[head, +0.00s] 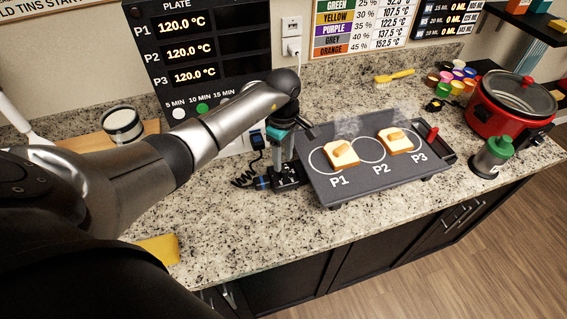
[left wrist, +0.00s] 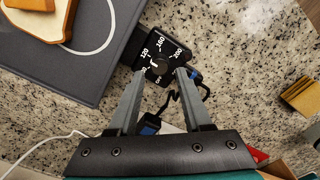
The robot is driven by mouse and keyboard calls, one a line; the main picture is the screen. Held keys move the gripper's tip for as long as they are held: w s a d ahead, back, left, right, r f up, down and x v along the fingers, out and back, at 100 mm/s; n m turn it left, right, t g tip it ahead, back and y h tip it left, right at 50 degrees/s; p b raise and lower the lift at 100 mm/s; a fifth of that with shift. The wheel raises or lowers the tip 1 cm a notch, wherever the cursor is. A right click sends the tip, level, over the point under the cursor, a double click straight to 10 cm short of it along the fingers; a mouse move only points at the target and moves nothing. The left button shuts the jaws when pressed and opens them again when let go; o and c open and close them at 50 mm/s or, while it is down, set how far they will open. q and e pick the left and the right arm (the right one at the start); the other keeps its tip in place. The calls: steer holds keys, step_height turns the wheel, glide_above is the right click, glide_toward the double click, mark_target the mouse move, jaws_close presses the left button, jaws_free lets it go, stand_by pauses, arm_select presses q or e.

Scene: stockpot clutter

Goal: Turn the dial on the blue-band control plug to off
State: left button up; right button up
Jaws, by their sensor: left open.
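The black control plug (left wrist: 161,58) is at the near-left edge of the griddle (head: 318,187). In the left wrist view its dial (left wrist: 159,67) is marked with numbers such as 120, 160 and 200. The dial's exact setting is too small to read surely. A blue band (left wrist: 196,77) shows on the cord side of the plug; it also shows in the head view (head: 262,183). My left gripper (left wrist: 160,74) points down over the plug, fingers apart on either side of the dial. In the head view my left gripper (head: 285,177) partly hides the plug. My right gripper is not seen.
Toast slices (head: 341,153) (head: 396,141) lie on P1 and P3 of the griddle, with steam above. A coiled black cord (head: 246,180) lies left of the plug. A red pot (head: 500,108) and a green-topped jar (head: 491,156) stand right.

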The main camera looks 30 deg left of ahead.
mark_target(284, 168)
arm_select(q)
steer(key=shift+f, duration=1.8)
jaws_close()
